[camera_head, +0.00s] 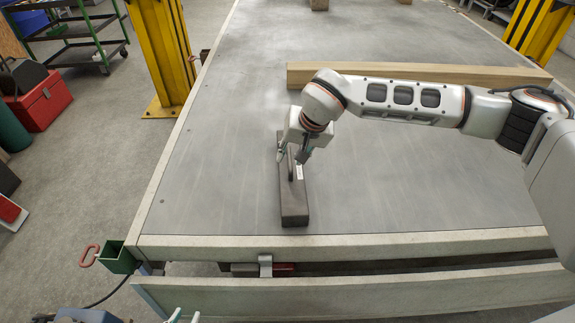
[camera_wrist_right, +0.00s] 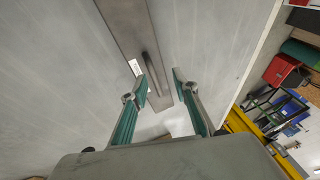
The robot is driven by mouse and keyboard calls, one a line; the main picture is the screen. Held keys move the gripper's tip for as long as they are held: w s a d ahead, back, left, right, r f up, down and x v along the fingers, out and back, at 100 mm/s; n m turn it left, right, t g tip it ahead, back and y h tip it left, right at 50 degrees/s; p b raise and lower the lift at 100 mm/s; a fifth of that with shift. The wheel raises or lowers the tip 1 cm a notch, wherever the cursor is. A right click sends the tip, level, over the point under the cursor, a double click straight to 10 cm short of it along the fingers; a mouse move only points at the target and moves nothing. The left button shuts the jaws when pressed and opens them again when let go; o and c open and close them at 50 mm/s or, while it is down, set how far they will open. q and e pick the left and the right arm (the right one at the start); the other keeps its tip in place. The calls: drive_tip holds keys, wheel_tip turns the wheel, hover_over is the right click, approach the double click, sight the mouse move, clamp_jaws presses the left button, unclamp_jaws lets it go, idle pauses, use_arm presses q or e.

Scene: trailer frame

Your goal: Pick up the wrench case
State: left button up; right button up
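The wrench case (camera_head: 294,205) is a long dark grey-brown box with a bar handle (camera_head: 290,162) on top. It lies on the grey trailer bed, near the front edge. The case (camera_wrist_right: 128,28) also shows in the right wrist view, with its handle (camera_wrist_right: 151,68) and a small white label. My right gripper (camera_head: 292,153) is over the case at the handle. Its two teal fingers (camera_wrist_right: 162,90) are apart, and the handle's near end lies close to the gap between them. Only the fingertips of my left gripper (camera_head: 185,317) show at the bottom edge, apart and empty.
A wooden beam (camera_head: 430,74) lies across the bed behind my right arm. Yellow posts (camera_head: 163,50) stand at the bed's sides. A pale rail (camera_head: 350,244) runs along the front edge. The bed left of the case is clear. A red toolbox (camera_head: 42,103) is on the floor.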

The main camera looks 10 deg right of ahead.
sight(290, 160)
drive_tip(key=shift+n+t+h, duration=0.3)
drive_tip(key=shift+h, duration=0.1)
drive_tip(key=w+f, duration=0.1)
drive_tip(key=f, duration=0.1)
drive_tip(key=w+f, duration=0.2)
drive_tip(key=w+f+b, duration=0.1)
drive_tip(key=f, duration=0.1)
drive_tip(key=shift+w+d+f, duration=0.2)
drive_tip(key=shift+w+d, duration=0.2)
clamp_jaws()
drive_tip(key=shift+r, duration=0.2)
